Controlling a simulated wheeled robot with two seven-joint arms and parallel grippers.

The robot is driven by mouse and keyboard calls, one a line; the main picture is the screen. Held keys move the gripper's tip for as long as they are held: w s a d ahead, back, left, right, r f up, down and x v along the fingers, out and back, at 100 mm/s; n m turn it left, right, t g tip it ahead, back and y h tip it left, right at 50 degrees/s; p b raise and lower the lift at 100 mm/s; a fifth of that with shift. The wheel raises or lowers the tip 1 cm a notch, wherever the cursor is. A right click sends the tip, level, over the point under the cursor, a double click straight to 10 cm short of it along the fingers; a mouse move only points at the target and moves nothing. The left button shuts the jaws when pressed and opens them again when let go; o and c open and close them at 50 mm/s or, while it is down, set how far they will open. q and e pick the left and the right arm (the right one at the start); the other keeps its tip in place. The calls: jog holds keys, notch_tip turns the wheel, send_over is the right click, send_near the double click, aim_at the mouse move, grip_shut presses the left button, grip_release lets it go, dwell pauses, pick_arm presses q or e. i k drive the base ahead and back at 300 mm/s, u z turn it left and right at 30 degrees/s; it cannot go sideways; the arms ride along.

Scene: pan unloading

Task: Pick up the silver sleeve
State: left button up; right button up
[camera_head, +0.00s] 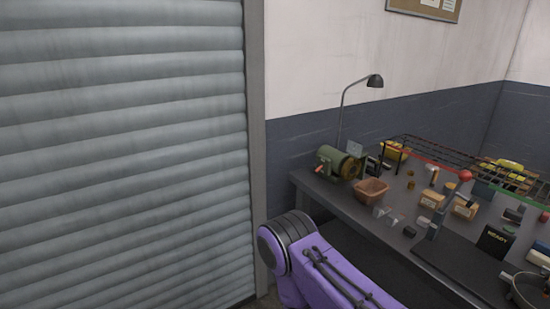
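I cannot make out a silver sleeve for certain; the small items on the workbench (325,197) are too small to tell apart. Part of a dark round pan (528,290) shows at the lower right edge of the head view, cut off by the frame. Its contents are not clear. Neither my left nor my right gripper is in view.
A green bench grinder (338,163), a desk lamp (375,81) and a brown bin (371,191) stand at the bench's left end. Several small boxes and blocks crowd its middle. A wire rack (440,158) runs along the back. A roller shutter (120,150) fills the left.

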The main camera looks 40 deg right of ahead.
aim_at(425, 222)
jog(key=z, duration=2.05)
